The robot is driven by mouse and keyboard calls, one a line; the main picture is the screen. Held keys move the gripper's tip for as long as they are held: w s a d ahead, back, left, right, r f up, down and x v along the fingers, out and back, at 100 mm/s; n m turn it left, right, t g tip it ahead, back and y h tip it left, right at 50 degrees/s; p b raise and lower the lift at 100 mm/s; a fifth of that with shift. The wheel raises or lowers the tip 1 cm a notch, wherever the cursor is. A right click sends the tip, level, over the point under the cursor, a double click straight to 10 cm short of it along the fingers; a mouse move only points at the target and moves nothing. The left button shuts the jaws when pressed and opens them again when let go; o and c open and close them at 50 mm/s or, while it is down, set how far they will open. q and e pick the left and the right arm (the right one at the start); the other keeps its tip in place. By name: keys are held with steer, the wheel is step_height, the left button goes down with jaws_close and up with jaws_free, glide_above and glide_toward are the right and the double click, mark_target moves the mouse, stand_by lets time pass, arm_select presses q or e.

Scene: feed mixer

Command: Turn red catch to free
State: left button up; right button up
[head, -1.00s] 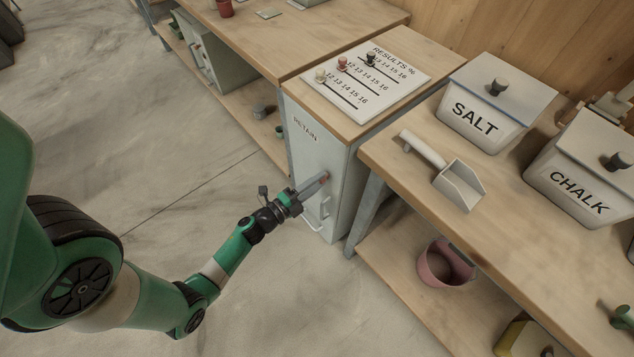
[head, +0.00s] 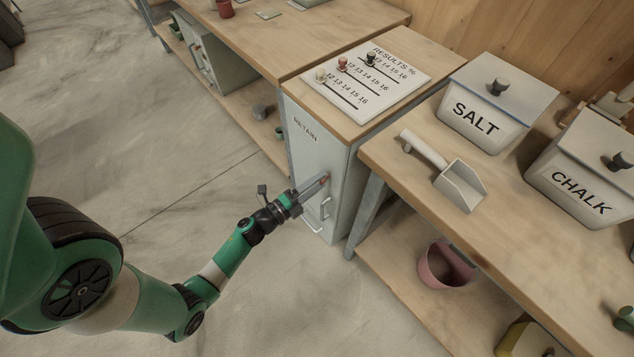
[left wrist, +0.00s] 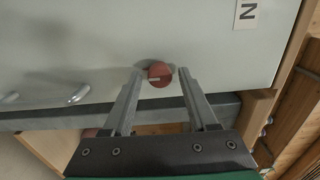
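The red catch (left wrist: 160,74) is a small round knob with a pale slot-like mark, on the pale front of the RETAIN cabinet (head: 312,158). My left gripper (left wrist: 160,72) is open, with one finger on each side of the catch and a narrow gap showing on both sides. In the head view my left gripper (head: 325,180) reaches the cabinet door from the left, and its fingers hide most of the catch. My right gripper is not in view.
A metal pull handle (head: 325,208) sits below the catch. The bench with the SALT bin (head: 482,115), the CHALK bin (head: 580,190) and a scoop (head: 460,185) stands to the right. A pink bucket (head: 440,268) is on its lower shelf. The floor left of the cabinet is clear.

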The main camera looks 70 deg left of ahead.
arm_select(q)
steer(key=shift+o, duration=0.2)
steer(key=shift+s, duration=0.1)
steer(key=p+v, duration=0.3)
steer(key=v, duration=0.8)
steer(key=shift+s+d+p, duration=0.15)
steer(key=shift+s+p, duration=0.05)
steer(key=shift+p, duration=0.15)
